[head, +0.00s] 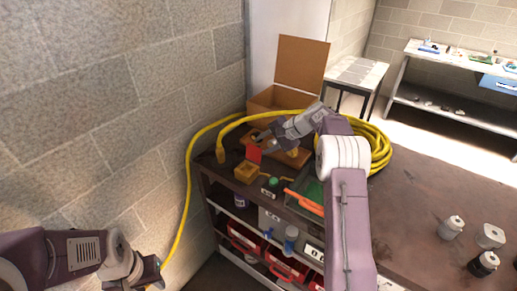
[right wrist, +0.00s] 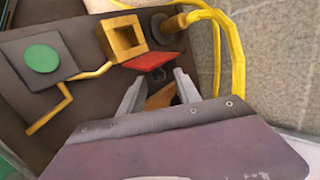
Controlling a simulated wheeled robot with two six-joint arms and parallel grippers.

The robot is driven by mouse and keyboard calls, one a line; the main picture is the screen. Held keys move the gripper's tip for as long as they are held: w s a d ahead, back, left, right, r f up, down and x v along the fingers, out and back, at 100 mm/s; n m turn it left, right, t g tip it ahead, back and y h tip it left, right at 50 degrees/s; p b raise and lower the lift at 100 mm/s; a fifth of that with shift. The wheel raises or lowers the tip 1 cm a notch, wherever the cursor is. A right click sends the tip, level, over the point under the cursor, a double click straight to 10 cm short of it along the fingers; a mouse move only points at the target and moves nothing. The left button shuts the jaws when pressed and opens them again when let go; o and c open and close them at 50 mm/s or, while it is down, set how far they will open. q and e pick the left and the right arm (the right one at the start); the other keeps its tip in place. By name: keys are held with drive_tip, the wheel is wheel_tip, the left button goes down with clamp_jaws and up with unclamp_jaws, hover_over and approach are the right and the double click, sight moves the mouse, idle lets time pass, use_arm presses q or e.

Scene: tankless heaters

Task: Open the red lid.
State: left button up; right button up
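The red lid (head: 254,154) stands tilted up at the edge of a small yellow box (head: 246,173) on the workbench. In the right wrist view the red lid (right wrist: 154,61) shows as a narrow slab beside the yellow box (right wrist: 122,38), whose square opening is uncovered. My right gripper (head: 264,143) is just beside the lid, on the side away from the box opening. In the right wrist view its two fingers (right wrist: 158,88) are spread, with the lid ahead of their tips; contact is unclear. My left gripper (head: 150,274) is at the lower left, its fingers mostly hidden.
A green button (right wrist: 43,58) on a dark plate is near the box. A coiled yellow hose (head: 370,150) and an open cardboard box (head: 300,62) stand behind. Several jars, including a white-capped one (head: 451,228), stand at the right.

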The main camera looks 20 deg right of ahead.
drive_tip(key=v, duration=0.5)
drive_tip(key=shift+s+r, duration=0.15)
drive_tip(key=shift+r, duration=0.1)
drive_tip(key=a+r+n, duration=0.2)
drive_tip(key=a+r, duration=0.2)
drive_tip(key=a, duration=0.2)
drive_tip(key=s+a+f+n+g+h, duration=0.1)
drive_tip(key=s+a+f+n+g, duration=0.15)
drive_tip(key=s+a, duration=0.75)
drive_tip(key=s+d+f+n+g+h, duration=0.1)
drive_tip(key=s+d+f+n+h, duration=0.1)
drive_tip(key=s+f, duration=0.5)
drive_tip(key=s+d+f+n+g+h, duration=0.2)
drive_tip(key=s+d+f, duration=0.4)
drive_tip(key=s, duration=0.9)
drive_tip(key=shift+f+n+h, duration=0.7)
drive_tip(key=shift+f+n, duration=0.05)
drive_tip(key=shift+n, duration=0.4)
